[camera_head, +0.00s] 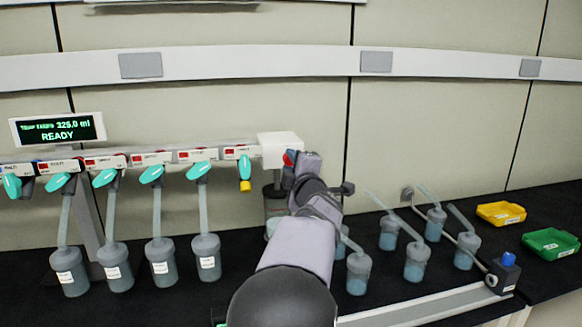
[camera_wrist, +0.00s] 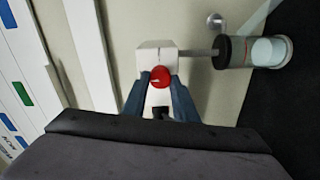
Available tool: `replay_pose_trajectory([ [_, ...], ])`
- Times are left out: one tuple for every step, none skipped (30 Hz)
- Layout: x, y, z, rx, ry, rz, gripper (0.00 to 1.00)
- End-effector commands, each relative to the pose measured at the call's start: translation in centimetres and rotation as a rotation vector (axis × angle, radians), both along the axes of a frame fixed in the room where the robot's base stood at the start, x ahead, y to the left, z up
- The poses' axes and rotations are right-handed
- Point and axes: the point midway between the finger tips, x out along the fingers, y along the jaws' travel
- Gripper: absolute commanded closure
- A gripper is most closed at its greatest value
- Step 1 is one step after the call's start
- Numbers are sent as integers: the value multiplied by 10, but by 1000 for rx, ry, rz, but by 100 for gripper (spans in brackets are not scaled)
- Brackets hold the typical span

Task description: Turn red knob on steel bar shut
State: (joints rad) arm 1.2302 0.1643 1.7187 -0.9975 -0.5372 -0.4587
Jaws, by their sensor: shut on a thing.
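The red knob (camera_wrist: 160,77) is on the white end block of the steel bar. In the wrist view it sits between the two fingertips of my gripper (camera_wrist: 158,84), which are closed on its sides. In the head view a small part of the red knob (camera_head: 288,158) shows at the left of my gripper (camera_head: 296,164). The white end block (camera_head: 281,148) is at the right end of the steel bar (camera_head: 222,153). Most of the knob is hidden by my gripper in the head view.
Several teal valves, some with flasks (camera_head: 207,258), hang along the bar to the left. More flasks (camera_head: 418,261) stand at right beside a rail with a blue knob (camera_head: 508,259). A yellow tray (camera_head: 489,222) and a green tray (camera_head: 538,252) lie far right. A display (camera_head: 58,130) reads READY.

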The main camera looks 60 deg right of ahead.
Motion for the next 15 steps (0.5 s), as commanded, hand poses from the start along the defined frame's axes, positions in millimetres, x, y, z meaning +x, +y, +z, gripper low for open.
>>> replay_pose_trajectory([
  [0,0,1,-5,3,2,96],
  [0,0,1,-7,5,2,96],
  [0,0,1,-6,5,2,96],
  [0,0,1,-7,6,2,96],
  [0,0,1,-7,6,2,96],
  [0,0,1,-7,6,2,96],
  [0,0,1,-7,6,2,96],
  [0,0,1,-7,6,2,96],
  [0,0,1,-7,6,2,96],
  [0,0,1,-6,5,2,96],
  [0,0,1,-6,5,2,96],
  [0,0,1,-6,5,2,67],
  [0,0,1,-6,5,2,60],
  [0,0,1,-6,6,1,55],
  [0,0,1,-5,5,1,55],
])
